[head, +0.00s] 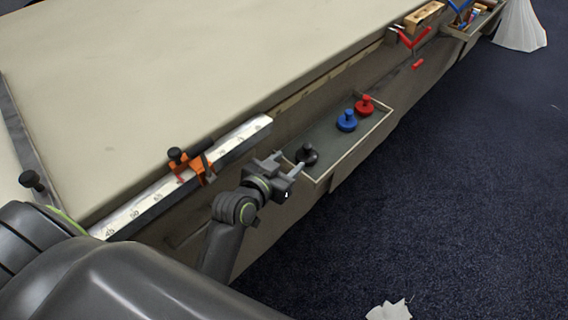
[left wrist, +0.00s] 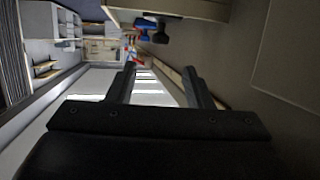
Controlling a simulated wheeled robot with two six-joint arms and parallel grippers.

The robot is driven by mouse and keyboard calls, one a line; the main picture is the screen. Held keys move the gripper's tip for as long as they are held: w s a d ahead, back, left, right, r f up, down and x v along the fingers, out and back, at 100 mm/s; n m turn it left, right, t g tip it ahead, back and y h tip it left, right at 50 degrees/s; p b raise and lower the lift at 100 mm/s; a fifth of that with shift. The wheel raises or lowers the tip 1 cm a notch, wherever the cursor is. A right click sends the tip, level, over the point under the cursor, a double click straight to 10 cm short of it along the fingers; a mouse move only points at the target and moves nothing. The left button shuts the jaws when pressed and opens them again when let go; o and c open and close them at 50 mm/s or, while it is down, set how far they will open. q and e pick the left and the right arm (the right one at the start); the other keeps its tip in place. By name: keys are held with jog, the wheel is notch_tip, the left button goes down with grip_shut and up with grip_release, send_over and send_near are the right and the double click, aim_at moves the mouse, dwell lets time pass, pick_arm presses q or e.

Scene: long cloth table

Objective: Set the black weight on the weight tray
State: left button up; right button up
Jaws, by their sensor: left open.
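The black weight (head: 307,154), a disc with a knob, stands upright at the near end of the weight tray (head: 341,160), a long shallow tray along the table's side. A blue weight (head: 346,121) and a red weight (head: 364,105) stand farther along in it. My left gripper (head: 286,163) is open and empty, its fingertips just left of the black weight. Whether they touch it I cannot tell. In the left wrist view the open fingers (left wrist: 159,70) have nothing between them; the black weight (left wrist: 161,34) and the blue weight (left wrist: 146,22) show beyond them. My right gripper is out of view.
A marked metal bar (head: 150,200) with an orange clamp (head: 190,165) lies along the table edge, left of my gripper. The cloth table (head: 180,70) is mostly bare. Tools and a second tray (head: 470,30) are at the far end. The blue floor (head: 450,190) is mostly clear.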

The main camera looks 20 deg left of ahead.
pick_arm(q)
jog(key=shift+s+r, duration=0.15)
jog(key=shift+s, duration=0.2)
